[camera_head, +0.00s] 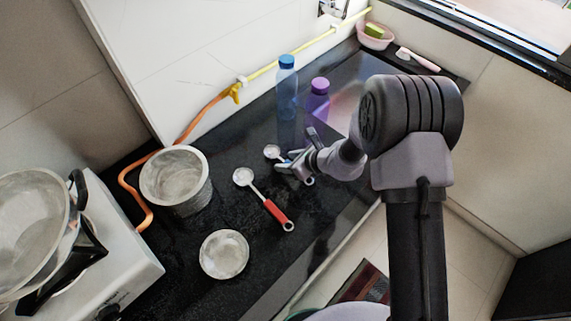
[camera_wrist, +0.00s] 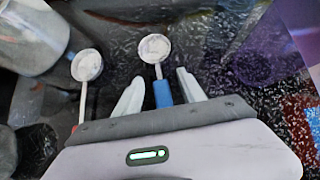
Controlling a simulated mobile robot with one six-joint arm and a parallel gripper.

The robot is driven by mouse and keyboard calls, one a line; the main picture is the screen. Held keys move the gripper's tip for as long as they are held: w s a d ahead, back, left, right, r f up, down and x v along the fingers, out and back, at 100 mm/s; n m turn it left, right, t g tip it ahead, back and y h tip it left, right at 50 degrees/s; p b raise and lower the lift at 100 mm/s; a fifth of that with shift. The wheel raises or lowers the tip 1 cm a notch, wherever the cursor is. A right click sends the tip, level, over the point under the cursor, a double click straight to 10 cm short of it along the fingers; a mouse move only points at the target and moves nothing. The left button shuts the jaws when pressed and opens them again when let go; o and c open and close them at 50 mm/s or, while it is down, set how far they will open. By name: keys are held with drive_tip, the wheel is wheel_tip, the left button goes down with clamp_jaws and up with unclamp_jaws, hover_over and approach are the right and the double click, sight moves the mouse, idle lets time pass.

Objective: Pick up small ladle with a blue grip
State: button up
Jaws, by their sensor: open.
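The small ladle with a blue grip (camera_wrist: 162,94) lies on the black countertop; its round pale bowl (camera_wrist: 154,48) points away from my gripper in the wrist view. In the head view its bowl (camera_head: 272,152) shows just left of my gripper, and most of its handle is hidden by the gripper. My gripper (camera_wrist: 160,92) is open, with one finger on each side of the blue grip. In the head view my gripper (camera_head: 283,164) is low over the counter at the ladle. I cannot tell whether a finger touches the grip.
A ladle with a red grip (camera_head: 277,211) lies close by on the left. A metal pot (camera_head: 176,182) and a small bowl (camera_head: 224,255) stand farther left. A blue bottle (camera_head: 287,88) and a purple bottle (camera_head: 318,99) stand behind my gripper.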

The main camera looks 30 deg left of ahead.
drive_tip(key=shift+c, duration=0.2)
clamp_jaws()
drive_tip(key=shift+r, duration=0.15)
